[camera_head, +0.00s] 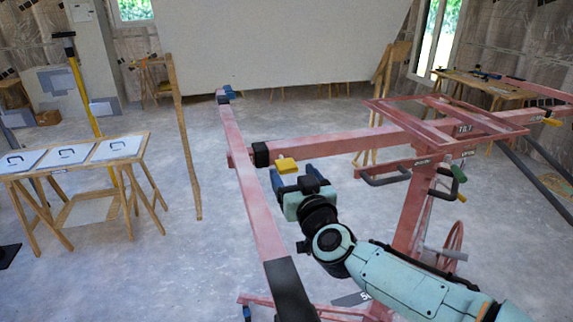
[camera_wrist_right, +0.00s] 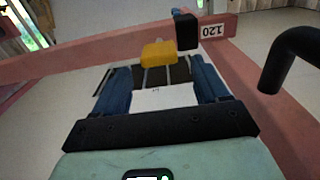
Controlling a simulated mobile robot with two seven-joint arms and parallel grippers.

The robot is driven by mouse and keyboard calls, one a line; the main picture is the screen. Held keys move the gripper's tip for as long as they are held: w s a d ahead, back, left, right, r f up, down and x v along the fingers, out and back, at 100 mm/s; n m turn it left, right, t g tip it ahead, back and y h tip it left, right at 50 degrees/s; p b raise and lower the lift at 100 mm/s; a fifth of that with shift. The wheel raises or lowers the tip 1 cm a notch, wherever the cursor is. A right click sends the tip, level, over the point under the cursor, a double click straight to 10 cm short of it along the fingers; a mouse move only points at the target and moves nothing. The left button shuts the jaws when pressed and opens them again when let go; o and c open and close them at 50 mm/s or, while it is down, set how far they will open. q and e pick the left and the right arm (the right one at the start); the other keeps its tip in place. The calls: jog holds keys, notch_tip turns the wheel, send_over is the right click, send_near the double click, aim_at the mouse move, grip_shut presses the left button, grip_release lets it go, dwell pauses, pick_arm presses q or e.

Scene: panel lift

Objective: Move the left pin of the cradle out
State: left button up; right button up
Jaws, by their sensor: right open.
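The panel lift's pink cradle (camera_head: 420,113) stands ahead of me, with a long pink arm (camera_head: 330,145) reaching left to a black collar. A yellow pin handle (camera_head: 287,165) sits just below that arm, near the collar; it also shows in the right wrist view (camera_wrist_right: 158,53). My right gripper (camera_head: 294,176) is open, its blue fingers pointing at the yellow handle. In the wrist view the handle lies between the finger lines, at or just beyond the tips (camera_wrist_right: 162,66); contact cannot be told. Another yellow handle (camera_head: 552,122) is at the cradle's right. My left gripper is out of view.
A long pink bar (camera_head: 250,195) runs forward just left of my right gripper. Black handles (camera_head: 385,180) and the lift's mast (camera_head: 410,215) stand to its right. A wooden table (camera_head: 75,155) is on the left. The floor between is clear.

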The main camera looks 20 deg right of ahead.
aim_at(290, 169)
jog(key=w, duration=0.5)
jog(key=shift+w+a, duration=0.15)
jog(key=shift+w, duration=0.1)
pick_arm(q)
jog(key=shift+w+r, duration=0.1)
